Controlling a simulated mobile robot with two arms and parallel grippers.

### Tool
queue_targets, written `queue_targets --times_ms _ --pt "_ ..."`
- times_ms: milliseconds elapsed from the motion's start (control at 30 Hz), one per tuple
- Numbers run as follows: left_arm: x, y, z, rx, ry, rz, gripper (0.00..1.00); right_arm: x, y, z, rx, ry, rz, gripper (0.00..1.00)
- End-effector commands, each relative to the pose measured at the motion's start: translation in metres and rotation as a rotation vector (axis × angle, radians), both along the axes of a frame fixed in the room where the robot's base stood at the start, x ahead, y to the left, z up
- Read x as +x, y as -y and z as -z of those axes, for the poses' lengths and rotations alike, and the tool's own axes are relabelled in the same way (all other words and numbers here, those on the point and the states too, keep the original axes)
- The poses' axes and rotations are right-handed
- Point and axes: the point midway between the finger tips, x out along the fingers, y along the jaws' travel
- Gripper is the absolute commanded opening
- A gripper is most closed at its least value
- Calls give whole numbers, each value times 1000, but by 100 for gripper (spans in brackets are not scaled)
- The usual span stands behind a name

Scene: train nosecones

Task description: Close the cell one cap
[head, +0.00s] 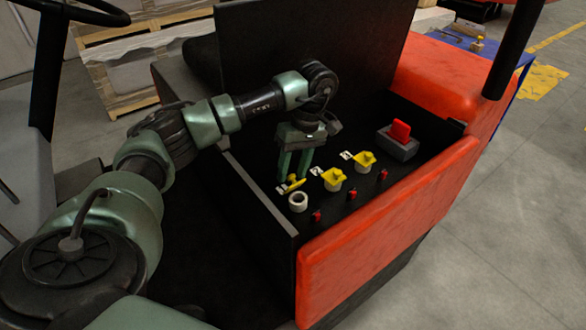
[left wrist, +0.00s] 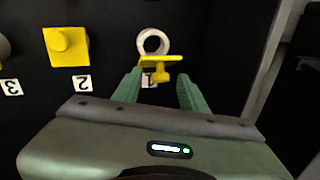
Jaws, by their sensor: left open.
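The cell one cap (head: 292,184) is yellow and stands up on edge beside its white round opening (head: 298,202), which is uncovered. In the left wrist view the cap (left wrist: 160,59) is seen edge-on, its knob pointing toward my gripper, and the white ring (left wrist: 152,40) shows behind it. My left gripper (head: 294,178) is open, pointing down at the cap. In the left wrist view its fingertips (left wrist: 157,76) lie on either side of the knob; I cannot tell whether they touch it. The label 1 is partly hidden behind the knob. My right gripper is not in view.
The cell two cap (head: 332,178) and cell three cap (head: 363,160) are yellow and lie over their white openings. Small red parts (head: 349,194) line the near side. A red switch (head: 400,131) sits farther back. Black walls and a red body panel (head: 385,240) border the compartment.

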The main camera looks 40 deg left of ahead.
Motion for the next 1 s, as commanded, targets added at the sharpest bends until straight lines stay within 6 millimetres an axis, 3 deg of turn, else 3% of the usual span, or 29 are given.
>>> queue_targets --times_ms 67,100,233,633,1000 --pt "0 0 0 0 0 0 42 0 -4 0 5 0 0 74" --pt "0 0 0 0 0 0 37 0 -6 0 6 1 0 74" --pt "0 0 0 0 -1 0 0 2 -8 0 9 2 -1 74" --pt "-1 4 -1 49 14 3 0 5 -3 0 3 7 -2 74" --pt "-5 21 1 289 86 5 0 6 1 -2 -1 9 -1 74"
